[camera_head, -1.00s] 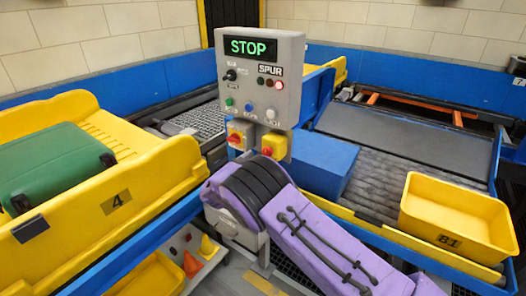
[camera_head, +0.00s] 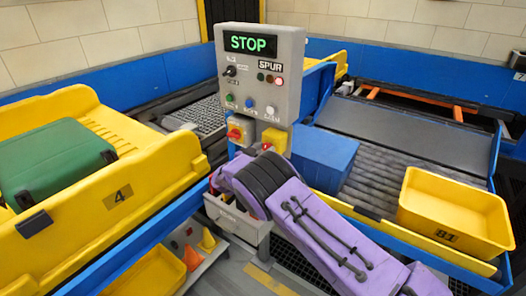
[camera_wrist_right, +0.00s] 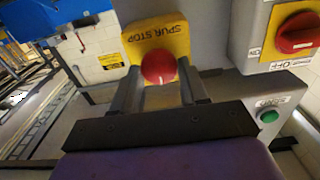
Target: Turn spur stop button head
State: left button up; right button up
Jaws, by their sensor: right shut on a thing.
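The spur stop button (camera_wrist_right: 158,67) is a round red head on a yellow box marked SPUR STOP, which appears upside down in the right wrist view. In the head view, its yellow box (camera_head: 279,141) is on the right under the grey control panel (camera_head: 291,58). My right gripper (camera_wrist_right: 159,74) is shut on the button head, one finger on each side. In the head view my purple right arm covers most of that gripper. The panel display (camera_head: 250,43) reads STOP in green. My left gripper is not in view.
A blue box (camera_head: 322,162) is behind my arm.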

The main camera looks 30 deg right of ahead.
jog(key=shift+s+d+m+b, duration=0.1)
jog(key=shift+s+m+b, duration=0.05)
jog(key=shift+m+b, duration=3.25)
jog(key=o, duration=1)
jog(key=shift+o, duration=0.2)
jog(key=b+v, duration=0.2)
jog(key=v, duration=0.8)
jog(key=shift+a, duration=0.2)
jog(key=shift+f+m, duration=0.1)
jog(key=shift+m, duration=0.2)
